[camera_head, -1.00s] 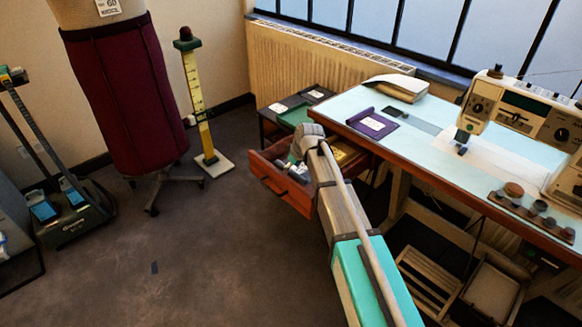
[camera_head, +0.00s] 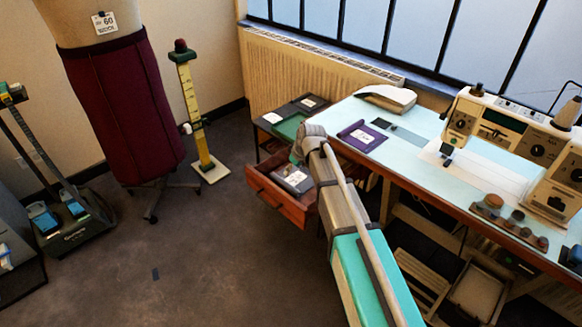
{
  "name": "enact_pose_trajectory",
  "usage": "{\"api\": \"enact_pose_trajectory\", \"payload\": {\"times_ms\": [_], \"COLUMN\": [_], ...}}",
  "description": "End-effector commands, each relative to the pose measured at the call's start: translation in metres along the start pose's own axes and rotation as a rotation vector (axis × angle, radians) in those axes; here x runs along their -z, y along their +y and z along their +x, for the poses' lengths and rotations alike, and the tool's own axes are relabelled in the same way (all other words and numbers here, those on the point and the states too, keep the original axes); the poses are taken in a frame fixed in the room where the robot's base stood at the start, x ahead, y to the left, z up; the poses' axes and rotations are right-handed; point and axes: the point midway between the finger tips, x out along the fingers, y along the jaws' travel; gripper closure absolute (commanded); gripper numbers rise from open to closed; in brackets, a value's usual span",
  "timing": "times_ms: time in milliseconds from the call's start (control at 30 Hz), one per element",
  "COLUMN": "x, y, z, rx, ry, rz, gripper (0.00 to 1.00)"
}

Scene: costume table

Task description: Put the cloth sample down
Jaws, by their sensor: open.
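A dark grey cloth sample with a white label (camera_head: 293,179) lies in the open wooden drawer (camera_head: 276,204). My gripper (camera_head: 297,153) is mostly hidden behind my own wrist, above the back of the drawer. What shows of it is a small greenish-grey part, apart from the grey sample and open. A purple cloth sample with a white label (camera_head: 362,137) lies flat on the pale blue tabletop (camera_head: 345,111). Dark samples with white labels (camera_head: 308,102) lie on the low side unit behind the drawer, beside a green surface (camera_head: 289,127).
A sewing machine (camera_head: 515,135) and a tray of round weights (camera_head: 508,222) stand on the right of the table. A dress form in a maroon skirt (camera_head: 115,105) and a yellow measuring stand (camera_head: 195,115) stand left.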

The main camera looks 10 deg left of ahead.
Motion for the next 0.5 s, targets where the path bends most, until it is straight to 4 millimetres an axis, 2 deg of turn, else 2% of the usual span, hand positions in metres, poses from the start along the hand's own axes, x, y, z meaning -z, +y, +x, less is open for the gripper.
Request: {"api": "enact_pose_trajectory", "payload": {"times_ms": [33, 200, 500], "x": [0.001, 0.001, 0.000], "y": [0.000, 0.000, 0.000], "z": [-0.008, -0.016, -0.019], "rx": [0.000, 0.000, 0.000], "ry": [0.000, 0.000, 0.000], "rz": [0.000, 0.000, 0.000], "gripper": [0.34, 0.34, 0.34]}}
